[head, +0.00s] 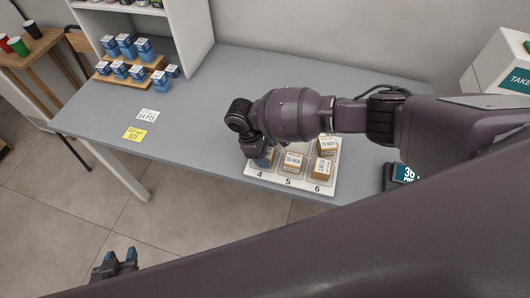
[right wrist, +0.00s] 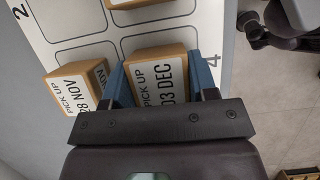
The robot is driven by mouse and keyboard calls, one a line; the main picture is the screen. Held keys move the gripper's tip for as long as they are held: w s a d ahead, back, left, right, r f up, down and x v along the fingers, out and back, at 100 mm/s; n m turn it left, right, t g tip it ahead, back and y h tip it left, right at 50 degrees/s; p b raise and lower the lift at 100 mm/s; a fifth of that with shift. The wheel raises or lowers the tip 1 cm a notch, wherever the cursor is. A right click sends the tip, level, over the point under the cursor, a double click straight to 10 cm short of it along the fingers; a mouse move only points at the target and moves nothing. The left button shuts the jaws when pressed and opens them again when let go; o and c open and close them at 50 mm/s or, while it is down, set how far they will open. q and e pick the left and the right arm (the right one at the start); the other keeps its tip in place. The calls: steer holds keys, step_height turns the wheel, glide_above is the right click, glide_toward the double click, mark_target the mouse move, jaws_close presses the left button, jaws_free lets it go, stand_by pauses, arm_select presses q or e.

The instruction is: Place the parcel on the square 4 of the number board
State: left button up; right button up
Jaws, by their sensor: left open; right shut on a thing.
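The parcel (right wrist: 158,86), a tan box with a white label reading PICK UP 03 DEC, is held between the blue fingers of my right gripper (right wrist: 160,84). In the head view this gripper (head: 262,158) is at square 4, the front left square of the white number board (head: 250,169). The printed 4 shows beside the parcel in the wrist view. The parcel is upright; I cannot tell whether it touches the board. My left gripper (head: 117,257) is open and empty, low at the left, away from the counter.
Tan parcels stand on square 5 (head: 292,162), square 6 (head: 322,169) and behind square 6 (head: 327,145). A 28 NOV parcel (right wrist: 76,87) is close beside the held one. A dark display (head: 400,175) stands right of the board.

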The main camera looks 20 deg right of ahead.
steer(key=o, duration=0.9)
steer(key=shift+f, duration=0.1)
steer(key=shift+o, duration=0.2)
steer(key=v, duration=1.2)
steer(key=shift+r, duration=0.25)
steer(key=shift+s+f, duration=0.1)
steer(key=shift+s, duration=0.05)
